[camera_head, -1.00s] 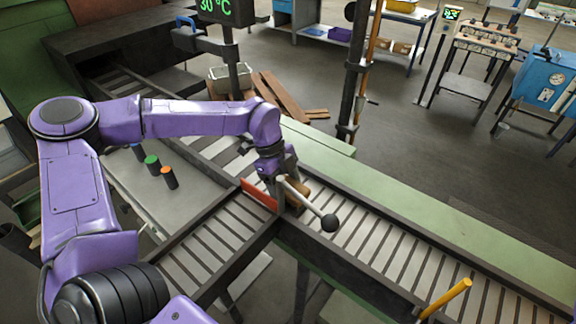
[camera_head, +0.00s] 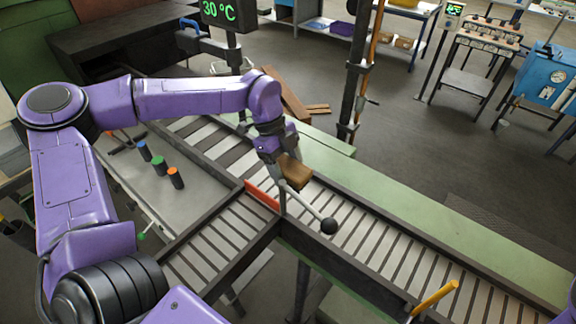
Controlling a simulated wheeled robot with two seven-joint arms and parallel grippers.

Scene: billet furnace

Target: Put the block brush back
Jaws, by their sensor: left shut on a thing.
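The block brush (camera_head: 295,173), a small brown block, is in the camera_head view just right of the middle. My left gripper (camera_head: 284,164) is shut on it and holds it over the roller conveyor, by the upper end of a grey lever. The fingers are partly hidden by the wrist and the brush. I cannot tell how high the brush is above the rollers. My right gripper is not in view.
The lever ends in a black ball (camera_head: 329,226) over the roller conveyor (camera_head: 385,240). An orange-red plate (camera_head: 262,195) stands beside it. Several colour-topped buttons stand on the grey panel (camera_head: 190,205) at left. A yellow handle (camera_head: 435,299) rises at front right.

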